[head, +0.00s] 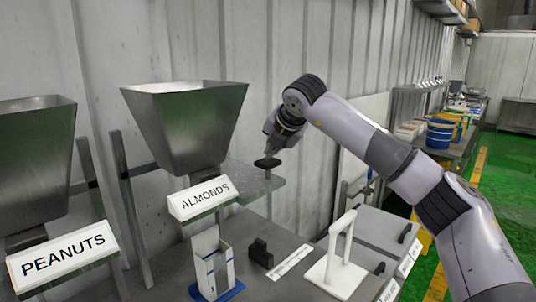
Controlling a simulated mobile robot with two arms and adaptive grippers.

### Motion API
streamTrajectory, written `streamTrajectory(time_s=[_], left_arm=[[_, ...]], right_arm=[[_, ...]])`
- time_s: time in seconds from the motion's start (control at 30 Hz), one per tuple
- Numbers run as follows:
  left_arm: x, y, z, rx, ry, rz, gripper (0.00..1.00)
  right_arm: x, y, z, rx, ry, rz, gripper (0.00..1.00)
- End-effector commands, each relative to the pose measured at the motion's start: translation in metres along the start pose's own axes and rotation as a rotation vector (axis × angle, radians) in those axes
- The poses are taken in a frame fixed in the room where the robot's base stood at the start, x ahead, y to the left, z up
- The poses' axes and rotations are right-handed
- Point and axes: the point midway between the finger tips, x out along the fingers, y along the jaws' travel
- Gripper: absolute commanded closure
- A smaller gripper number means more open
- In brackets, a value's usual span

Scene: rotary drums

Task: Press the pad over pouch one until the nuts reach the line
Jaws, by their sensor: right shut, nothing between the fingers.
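A small black pad (267,163) sits on a grey metal ledge (262,183) beside the ALMONDS hopper (190,125). My right gripper (271,152) is shut and empty, pointing down just above the pad; I cannot tell whether the tips touch it. Below the ALMONDS sign (204,198), a white holder with blue parts (212,265) stands on the grey counter. It may hold the pouch, but no nuts or fill line can be made out. My left gripper is not in view.
A PEANUTS sign (62,257) hangs under another hopper (37,165) at the left. A black block (260,253), a label strip (289,262) and a white stand (338,272) are on the counter (185,260). Blue and yellow buckets (440,133) stand at the far right.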

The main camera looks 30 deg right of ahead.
Motion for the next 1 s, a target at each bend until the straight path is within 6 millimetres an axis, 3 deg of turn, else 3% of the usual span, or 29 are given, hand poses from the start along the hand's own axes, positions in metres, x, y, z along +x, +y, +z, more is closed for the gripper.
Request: streamTrajectory(time_s=[0.4,0.77,1.0], left_arm=[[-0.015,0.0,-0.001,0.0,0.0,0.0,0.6],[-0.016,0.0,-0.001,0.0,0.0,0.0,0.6],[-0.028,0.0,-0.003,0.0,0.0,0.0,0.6]], right_arm=[[-0.017,0.013,0.013,0.001,0.0,-0.001,1.0],[-0.018,0.014,0.014,0.001,0.0,0.0,1.0],[-0.031,0.023,0.023,0.001,-0.001,0.001,1.0]])
